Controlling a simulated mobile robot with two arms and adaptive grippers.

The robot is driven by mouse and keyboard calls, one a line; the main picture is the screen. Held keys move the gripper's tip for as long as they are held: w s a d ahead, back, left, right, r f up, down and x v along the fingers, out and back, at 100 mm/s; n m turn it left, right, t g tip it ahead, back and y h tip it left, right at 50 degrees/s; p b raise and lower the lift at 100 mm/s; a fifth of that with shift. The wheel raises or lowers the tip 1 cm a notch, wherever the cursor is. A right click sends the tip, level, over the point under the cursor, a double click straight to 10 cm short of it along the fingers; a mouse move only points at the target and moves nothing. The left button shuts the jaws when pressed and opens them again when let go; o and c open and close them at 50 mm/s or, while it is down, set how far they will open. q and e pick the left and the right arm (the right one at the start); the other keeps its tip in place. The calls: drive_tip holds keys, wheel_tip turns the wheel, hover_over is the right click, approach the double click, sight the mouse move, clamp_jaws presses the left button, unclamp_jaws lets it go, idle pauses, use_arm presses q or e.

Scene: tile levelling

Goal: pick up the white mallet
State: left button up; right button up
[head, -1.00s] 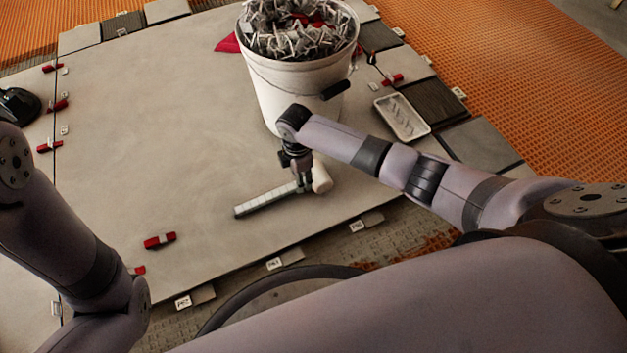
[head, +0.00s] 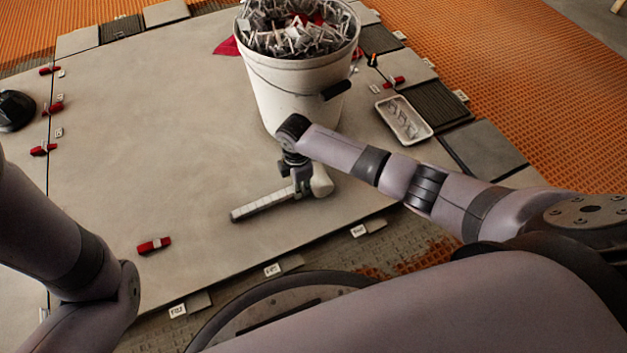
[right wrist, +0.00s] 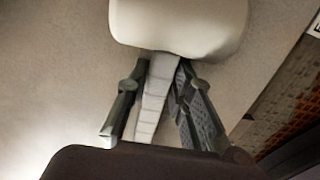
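The white mallet lies on the large tile, its pale head (head: 321,181) right of its long segmented handle (head: 260,206). My right gripper (head: 302,188) is down at the handle, close beside the head. In the right wrist view the handle (right wrist: 154,98) runs between the two fingers of my right gripper (right wrist: 160,112), with the head (right wrist: 180,22) beyond the fingertips. The fingers stand apart, with a visible gap between the left finger and the handle. The right finger is close to the handle; contact cannot be told. My left arm shows at the left, its gripper out of view.
A white bucket (head: 290,92) full of grey clips stands behind my right gripper. A white tray (head: 404,119) lies to its right. A red wedge (head: 154,245) lies front left, and a black object (head: 14,110) at the far left. The tile's middle is clear.

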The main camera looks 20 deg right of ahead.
clamp_jaws()
drive_tip(key=shift+r, duration=0.1)
